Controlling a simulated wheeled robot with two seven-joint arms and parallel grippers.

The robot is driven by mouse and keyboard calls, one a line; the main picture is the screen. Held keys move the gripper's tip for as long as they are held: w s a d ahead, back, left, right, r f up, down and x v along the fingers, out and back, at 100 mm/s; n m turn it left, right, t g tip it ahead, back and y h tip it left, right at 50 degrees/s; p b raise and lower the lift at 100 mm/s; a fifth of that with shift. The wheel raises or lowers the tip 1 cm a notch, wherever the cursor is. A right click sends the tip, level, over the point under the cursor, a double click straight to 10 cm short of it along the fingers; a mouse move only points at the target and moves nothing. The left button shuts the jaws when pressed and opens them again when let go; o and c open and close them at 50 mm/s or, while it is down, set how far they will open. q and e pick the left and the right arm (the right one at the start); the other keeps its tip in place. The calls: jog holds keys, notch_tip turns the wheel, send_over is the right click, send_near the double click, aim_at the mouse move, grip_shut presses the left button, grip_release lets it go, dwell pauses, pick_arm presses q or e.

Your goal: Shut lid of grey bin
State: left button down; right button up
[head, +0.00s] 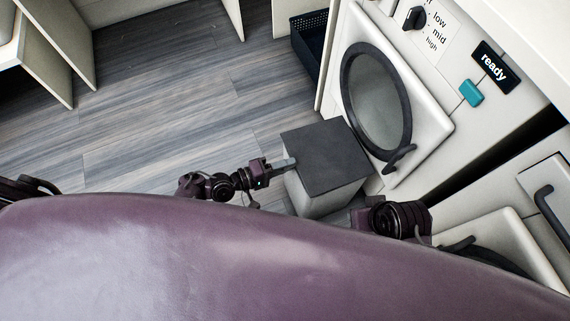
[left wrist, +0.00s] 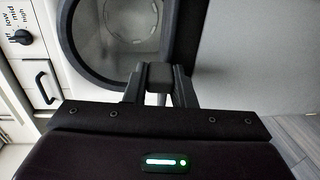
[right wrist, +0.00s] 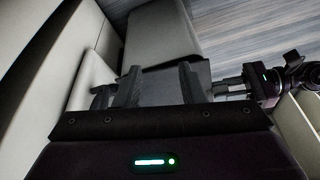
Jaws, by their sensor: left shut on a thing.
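The grey bin (head: 325,195) stands on the floor beside the machine's round door. Its dark square lid (head: 325,155) lies across the top and looks flat in the head view. My left gripper (head: 287,163) reaches in from the left, at the lid's left edge. In the left wrist view its fingers (left wrist: 160,85) are shut on a small dark piece at that edge. My right gripper (right wrist: 160,88) has its fingers apart, with a dark grey surface behind the gap. In the head view its fingertips are hard to make out.
A machine with a round dark-ringed door (head: 378,95) and a dark handle (head: 400,157) stands right of the bin. A dark basket (head: 309,42) is at the back. A cabinet with a handle (head: 552,210) is at right. Wood floor (head: 160,110) is clear on the left.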

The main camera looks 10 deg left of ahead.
pick_arm(q)
jog(key=c, duration=1.2)
grip_release()
jog(key=p+v, duration=0.1)
jog(key=v, duration=0.7)
pick_arm(e)
jog(key=shift+s+d+r+g+h, duration=0.1)
jog(key=shift+s+d+g+h, duration=0.2)
jog(key=shift+d+g, duration=0.35)
pick_arm(q)
jog(key=shift+d, duration=0.1)
pick_arm(e)
jog(key=shift+d, duration=0.1)
